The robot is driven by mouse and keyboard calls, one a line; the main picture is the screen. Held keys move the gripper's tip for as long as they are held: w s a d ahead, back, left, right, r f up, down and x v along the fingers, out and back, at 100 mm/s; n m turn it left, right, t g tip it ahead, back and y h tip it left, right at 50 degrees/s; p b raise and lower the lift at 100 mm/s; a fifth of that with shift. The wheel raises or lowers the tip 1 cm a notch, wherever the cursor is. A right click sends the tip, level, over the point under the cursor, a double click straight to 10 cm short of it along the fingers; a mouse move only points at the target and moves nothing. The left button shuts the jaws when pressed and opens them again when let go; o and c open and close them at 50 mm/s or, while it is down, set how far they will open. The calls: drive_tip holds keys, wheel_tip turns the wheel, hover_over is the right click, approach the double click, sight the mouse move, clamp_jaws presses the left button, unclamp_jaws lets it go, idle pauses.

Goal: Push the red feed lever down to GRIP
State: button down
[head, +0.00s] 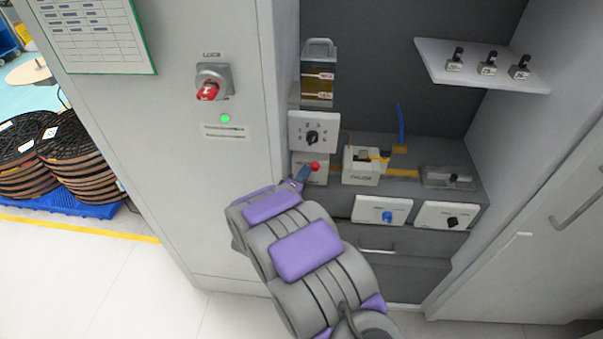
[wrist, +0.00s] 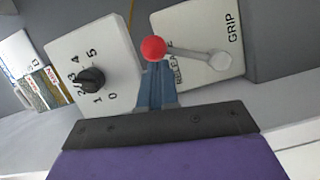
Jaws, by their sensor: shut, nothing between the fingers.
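The red feed lever has a red ball knob (wrist: 154,48) on a grey arm that runs to a round pivot (wrist: 220,60) on a white plate (wrist: 205,25). The plate reads GRIP at one end and RELEASE at the other; the ball is at the RELEASE side in the wrist view. The red ball also shows in the head view (head: 315,166). My gripper (wrist: 155,72) is shut and empty, its blue-grey fingertips at or just beside the ball. I cannot tell whether they touch it. In the head view my gripper (head: 301,175) is just left of and below the ball.
A white dial box with a black knob (head: 312,137) sits just above the lever. A CALIBR box (head: 361,166) with a yellow strip stands to the right. White panels with a blue knob (head: 387,216) and a black knob (head: 452,221) are below. A cabinet wall (head: 225,170) is close on the left.

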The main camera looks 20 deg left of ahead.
drive_tip(key=shift+w+d+m+g+p, duration=0.2)
drive_tip(key=shift+d+m+g+p, duration=0.1)
drive_tip(key=shift+d+m+p, duration=0.65)
drive_tip(key=w+d+f+m+g+y+p, duration=0.1)
drive_tip(key=d+f+m+g+y, duration=0.1)
drive_tip(key=d+f+m, duration=0.2)
drive_tip(key=m, duration=0.3)
drive_tip(key=shift+d+f+y+p, duration=0.15)
drive_tip(key=shift+f+y+p, duration=0.15)
drive_tip(key=shift+f, duration=0.1)
drive_tip(key=shift+d+f+m, duration=0.1)
drive_tip(key=shift+f+m, duration=0.05)
drive_tip(key=shift+m, duration=0.1)
drive_tip(key=shift+s+d, duration=0.1)
